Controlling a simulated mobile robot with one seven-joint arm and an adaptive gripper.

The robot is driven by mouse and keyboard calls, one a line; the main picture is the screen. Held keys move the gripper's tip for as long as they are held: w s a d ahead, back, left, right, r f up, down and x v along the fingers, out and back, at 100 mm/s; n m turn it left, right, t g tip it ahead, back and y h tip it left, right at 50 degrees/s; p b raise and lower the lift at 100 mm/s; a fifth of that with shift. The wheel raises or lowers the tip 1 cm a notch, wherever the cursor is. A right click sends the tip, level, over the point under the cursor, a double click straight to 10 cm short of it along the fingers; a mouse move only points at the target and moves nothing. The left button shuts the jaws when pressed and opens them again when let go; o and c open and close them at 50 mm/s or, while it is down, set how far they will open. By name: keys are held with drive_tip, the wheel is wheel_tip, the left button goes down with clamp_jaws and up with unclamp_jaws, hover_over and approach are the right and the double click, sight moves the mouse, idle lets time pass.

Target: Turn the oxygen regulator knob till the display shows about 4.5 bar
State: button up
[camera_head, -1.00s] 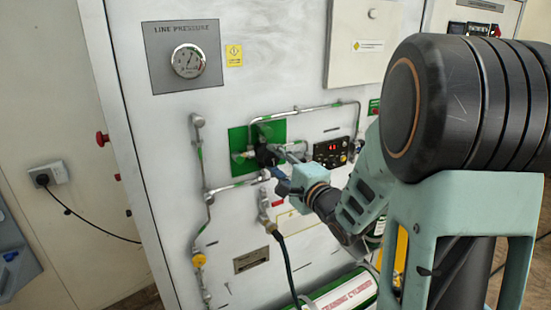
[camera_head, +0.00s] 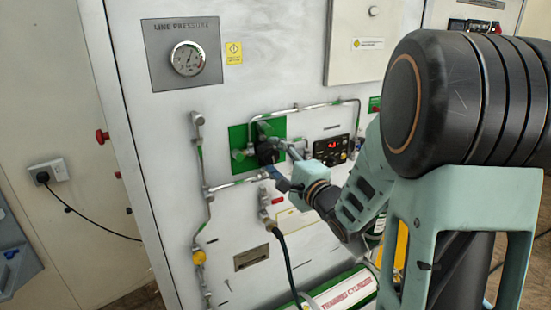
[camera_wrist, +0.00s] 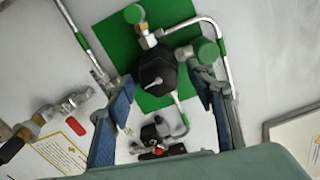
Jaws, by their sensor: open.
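The black regulator knob (camera_wrist: 158,76) with a pale pointer sits on a green plate (camera_wrist: 160,35) in the wrist view. My gripper (camera_wrist: 166,88) is open, one blue-padded finger on each side of the knob. I cannot tell whether either finger touches it. In the head view my gripper (camera_head: 272,162) is at the dark knob (camera_head: 266,152), which it partly covers. The display (camera_head: 332,147) shows red digits just right of the knob; they are too small to read surely.
Metal pipes (camera_head: 305,107) run around the green plate. Pipe fittings with green caps (camera_wrist: 208,50) stand close to the knob. A round line pressure gauge (camera_head: 187,58) is at upper left. A hose (camera_head: 288,265) hangs below, above a training cylinder (camera_head: 345,292).

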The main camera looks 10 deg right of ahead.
drive_tip(key=v, duration=0.7)
drive_tip(key=shift+s, duration=0.25)
drive_tip(key=shift+d, duration=0.1)
